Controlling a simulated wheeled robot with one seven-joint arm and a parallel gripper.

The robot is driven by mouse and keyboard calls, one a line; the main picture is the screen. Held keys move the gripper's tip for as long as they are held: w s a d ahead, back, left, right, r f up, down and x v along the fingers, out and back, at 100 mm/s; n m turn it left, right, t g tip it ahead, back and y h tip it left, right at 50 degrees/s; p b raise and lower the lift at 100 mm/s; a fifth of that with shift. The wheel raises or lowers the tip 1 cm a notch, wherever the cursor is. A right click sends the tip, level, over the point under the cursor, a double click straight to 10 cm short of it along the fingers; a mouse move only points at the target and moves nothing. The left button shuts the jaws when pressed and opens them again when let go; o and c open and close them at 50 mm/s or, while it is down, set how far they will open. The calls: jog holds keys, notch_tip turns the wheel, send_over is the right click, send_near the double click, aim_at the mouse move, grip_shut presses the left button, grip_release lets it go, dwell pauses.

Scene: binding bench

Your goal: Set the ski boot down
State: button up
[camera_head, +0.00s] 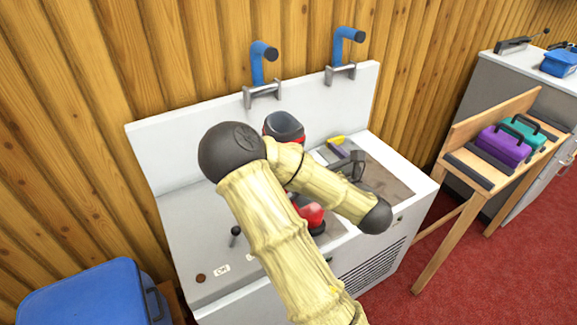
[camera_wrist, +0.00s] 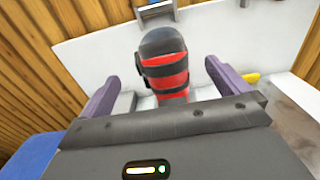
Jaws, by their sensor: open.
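The ski boot (camera_head: 285,127) is black and red. In the head view its dark cuff shows behind my arm and its red toe shows below the arm; the middle is hidden. It appears upright over the white bench (camera_head: 190,226), but its sole contact is hidden. In the wrist view the boot (camera_wrist: 166,62) stands ahead of my gripper (camera_wrist: 160,78), between the lines of its two purple-grey fingers. The fingers are spread wide, with visible gaps on both sides of the boot. My gripper is mostly hidden by my arm in the head view.
Blue-handled clamps (camera_head: 258,66) are on the bench's backboard. A yellow item (camera_head: 336,140) lies on the bench's right side. A blue bin (camera_head: 88,293) is at lower left. A wooden stand (camera_head: 478,170) with purple and teal cases is at right. Red carpet is clear in front of it.

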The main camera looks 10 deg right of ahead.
aim_at(293, 133)
jog(key=p+x, duration=0.2)
jog(key=x, duration=0.6)
jog(key=shift+a, duration=0.1)
jog(key=shift+p+x, duration=0.7)
jog(key=shift+x, duration=1.95)
jog(key=shift+r, duration=0.1)
jog(key=c, duration=1.7)
jog(key=shift+w+r, duration=0.1)
jog(key=shift+r, duration=0.05)
